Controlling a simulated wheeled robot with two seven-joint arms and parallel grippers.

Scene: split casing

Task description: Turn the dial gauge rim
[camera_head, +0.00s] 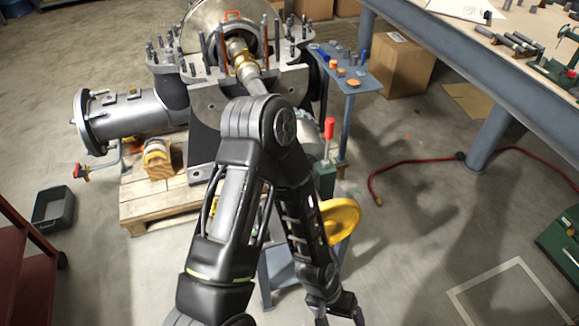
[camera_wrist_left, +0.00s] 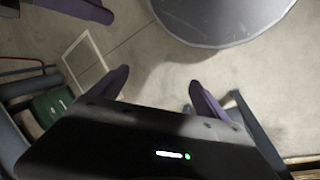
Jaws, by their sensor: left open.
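I cannot make out a dial gauge or its rim for certain in either view. My left gripper (camera_head: 339,313) hangs low at the bottom of the head view, over the floor. In the left wrist view its two purple fingers (camera_wrist_left: 160,90) are spread apart with nothing between them. A large smooth grey disc (camera_wrist_left: 225,22) with a thin pale edge shows at the top of that view, apart from the fingers. I cannot tell what it is. More purple finger-like parts (camera_wrist_left: 85,9) are cut off at the top left, possibly my right gripper.
A large grey machine casing (camera_head: 150,110) with upright studs stands on a wooden pallet (camera_head: 160,205). A yellow wheel (camera_head: 343,219) is beside my forearm. A small blue table (camera_head: 352,80) holds parts. A red hose (camera_head: 420,162) lies on the floor. Open floor (camera_head: 420,240) is to the right.

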